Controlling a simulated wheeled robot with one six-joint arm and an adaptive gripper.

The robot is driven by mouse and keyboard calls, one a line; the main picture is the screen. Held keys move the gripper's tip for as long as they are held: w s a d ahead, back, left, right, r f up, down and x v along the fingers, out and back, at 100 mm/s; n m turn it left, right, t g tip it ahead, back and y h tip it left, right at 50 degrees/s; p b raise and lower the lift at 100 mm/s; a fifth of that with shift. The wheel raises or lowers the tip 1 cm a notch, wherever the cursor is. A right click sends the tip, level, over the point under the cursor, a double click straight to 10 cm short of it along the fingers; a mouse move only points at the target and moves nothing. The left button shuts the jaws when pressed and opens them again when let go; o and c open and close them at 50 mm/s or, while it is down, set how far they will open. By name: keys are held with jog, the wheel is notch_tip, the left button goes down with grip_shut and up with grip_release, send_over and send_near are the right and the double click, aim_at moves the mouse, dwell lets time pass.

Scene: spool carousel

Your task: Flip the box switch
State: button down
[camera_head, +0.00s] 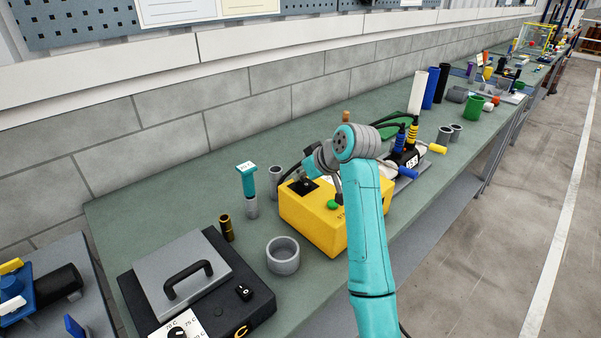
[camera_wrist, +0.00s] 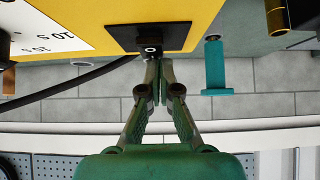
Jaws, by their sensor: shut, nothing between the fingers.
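The yellow box (camera_head: 312,217) stands on the green bench, partly behind my arm in the head view. Its yellow face (camera_wrist: 107,12) fills the upper part of the wrist view. The box switch (camera_wrist: 152,50) is a small dark lever end with a pale ring, in front of a square black plate (camera_wrist: 150,36). The plate (camera_head: 297,190) also shows on the box top in the head view. My gripper (camera_wrist: 155,66) is shut and empty, its fingertips right at the switch. I cannot tell whether they touch it. In the head view my gripper is small and dark beside the plate.
A green button (camera_head: 333,204) sits on the box. A grey ring (camera_head: 283,255), a brass cylinder (camera_head: 226,228) and a teal-topped tool (camera_head: 247,184) stand to its left. A black cable (camera_wrist: 75,82) crosses the wrist view. A case with a handle (camera_head: 190,275) lies at front left.

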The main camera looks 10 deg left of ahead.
jog(key=shift+w+a+f, duration=0.1)
jog(key=shift+f, duration=0.25)
jog(key=shift+s+d, duration=0.5)
jog(key=shift+d, duration=0.2)
jog(key=shift+f, duration=0.1)
